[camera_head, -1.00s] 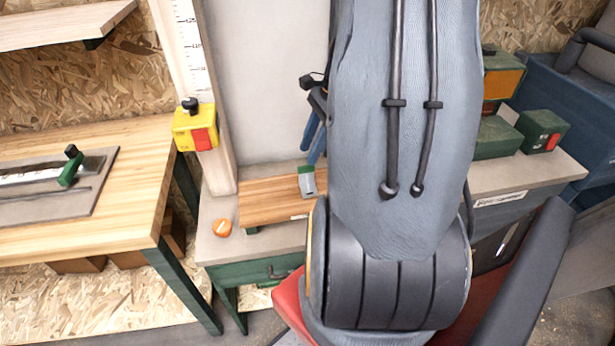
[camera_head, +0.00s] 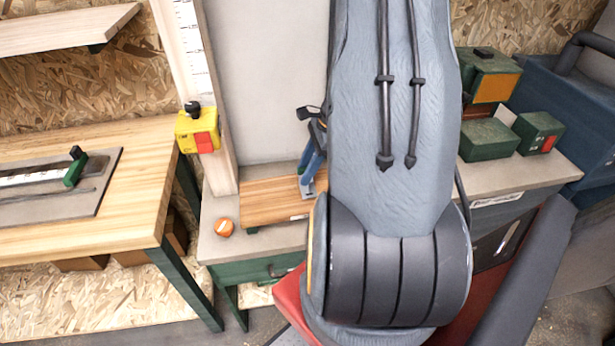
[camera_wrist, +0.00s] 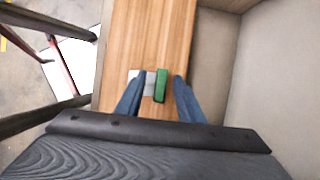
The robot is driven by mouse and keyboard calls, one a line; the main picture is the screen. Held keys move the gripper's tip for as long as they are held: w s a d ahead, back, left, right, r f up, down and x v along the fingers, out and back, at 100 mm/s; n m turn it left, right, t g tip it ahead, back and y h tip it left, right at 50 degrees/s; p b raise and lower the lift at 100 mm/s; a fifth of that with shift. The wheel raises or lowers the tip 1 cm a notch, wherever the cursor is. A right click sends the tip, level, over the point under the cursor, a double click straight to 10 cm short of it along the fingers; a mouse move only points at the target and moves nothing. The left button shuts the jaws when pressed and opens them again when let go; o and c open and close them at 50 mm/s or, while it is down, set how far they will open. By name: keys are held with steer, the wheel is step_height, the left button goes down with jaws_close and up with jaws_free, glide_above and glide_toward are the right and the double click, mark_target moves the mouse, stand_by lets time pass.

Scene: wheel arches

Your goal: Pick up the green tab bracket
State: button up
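The green tab bracket (camera_wrist: 161,86) has a green block and a pale grey metal part. In the wrist view it sits on the wooden board, between the tips of my gripper (camera_wrist: 158,78). The blue fingers are spread, with a gap between the green block and the right finger. The left finger overlaps the pale part in the picture; I cannot tell if it touches. In the head view, the bracket's grey foot (camera_head: 308,188) shows below my gripper (camera_head: 309,172), and its green part is hidden behind the fingers.
The wooden board (camera_head: 262,203) lies on a grey bench. An orange round object (camera_head: 223,227) is at its front left. A yellow box with a red part (camera_head: 198,131) is by the ruler post. Green boxes (camera_head: 488,139) stand to the right. My arm hides the bench middle.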

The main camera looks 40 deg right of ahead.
jaws_close()
stand_by(0.3)
